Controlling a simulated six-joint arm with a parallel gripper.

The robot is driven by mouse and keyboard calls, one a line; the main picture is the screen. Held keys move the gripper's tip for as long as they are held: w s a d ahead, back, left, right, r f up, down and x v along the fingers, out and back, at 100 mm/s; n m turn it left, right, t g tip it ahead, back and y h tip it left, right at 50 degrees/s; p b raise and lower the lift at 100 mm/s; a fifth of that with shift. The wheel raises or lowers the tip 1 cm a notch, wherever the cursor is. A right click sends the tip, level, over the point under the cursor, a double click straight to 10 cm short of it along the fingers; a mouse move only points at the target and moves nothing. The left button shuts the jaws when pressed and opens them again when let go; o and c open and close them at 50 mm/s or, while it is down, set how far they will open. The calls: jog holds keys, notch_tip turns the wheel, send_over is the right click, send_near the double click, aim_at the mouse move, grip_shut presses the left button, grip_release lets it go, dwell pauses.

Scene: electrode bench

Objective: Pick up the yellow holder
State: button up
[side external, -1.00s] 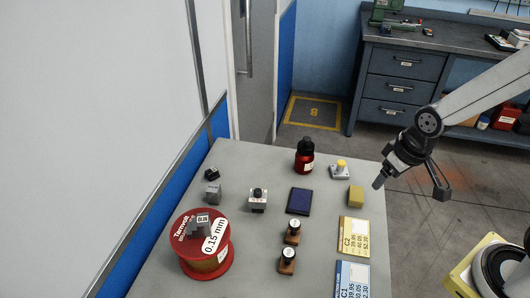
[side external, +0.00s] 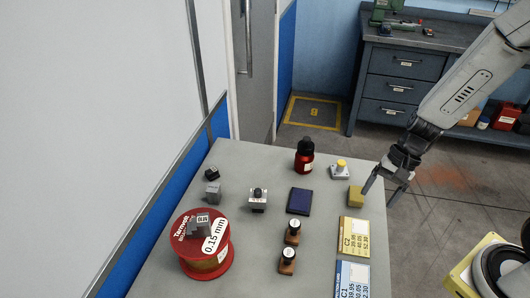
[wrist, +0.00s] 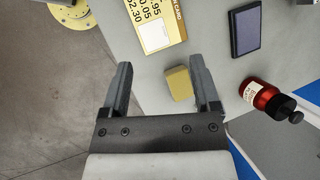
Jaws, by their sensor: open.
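A plain yellow block (side external: 356,196), the only wholly yellow small piece, stands on the grey table near its right edge; I take it for the yellow holder. A second candidate is a grey-white base with a yellow top (side external: 340,170), just behind it. My gripper (side external: 382,194) is open and empty, just right of the yellow block at the table edge. The yellow-topped piece cannot be made out there.
A red bottle (side external: 305,157) stands behind, left of the yellow-topped piece. A dark blue pad (side external: 299,201) lies left of the block. A yellow card (side external: 353,238) lies in front. A red spool (side external: 205,255) and several small pieces stand farther left.

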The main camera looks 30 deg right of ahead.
aim_at(341, 165)
jog(key=w+f+m+t+y, duration=0.1)
jog(key=w+m, duration=0.1)
jog(key=m, duration=0.1)
jog(key=w+d+f+m+t+y, duration=0.1)
jog(key=w+m+t+y, duration=0.1)
jog(key=m, duration=0.1)
jog(key=w+d+f+m+t+y, duration=0.1)
jog(key=w+m, duration=0.1)
jog(key=m, duration=0.2)
jog(key=shift+w+d+t, duration=0.15)
jog(key=shift+w+t, duration=0.1)
jog(key=shift+t, duration=0.05)
jog(key=w+d+m+t, duration=0.1)
jog(key=d+m+t, duration=0.1)
jog(key=w+d+f+m+t+h, duration=0.1)
jog(key=w+d+m+t, duration=0.1)
jog(key=d+m, duration=0.1)
jog(key=w+d+f+m+t, duration=0.1)
jog(key=w+d+m+t, duration=0.1)
jog(key=d+m, duration=0.1)
jog(key=shift+w+f+t, duration=0.1)
jog(key=shift+f+t, duration=0.15)
jog(key=shift+t, duration=0.15)
jog(key=shift+w+a+f+h, duration=0.15)
jog(key=shift+w+a+f, duration=0.1)
jog(key=shift+w+a, duration=0.2)
jog(key=shift+w+a+f+h, duration=0.15)
jog(key=shift+w+a+f, duration=0.15)
jog(key=shift+w, duration=0.2)
jog(key=shift+w, duration=0.1)
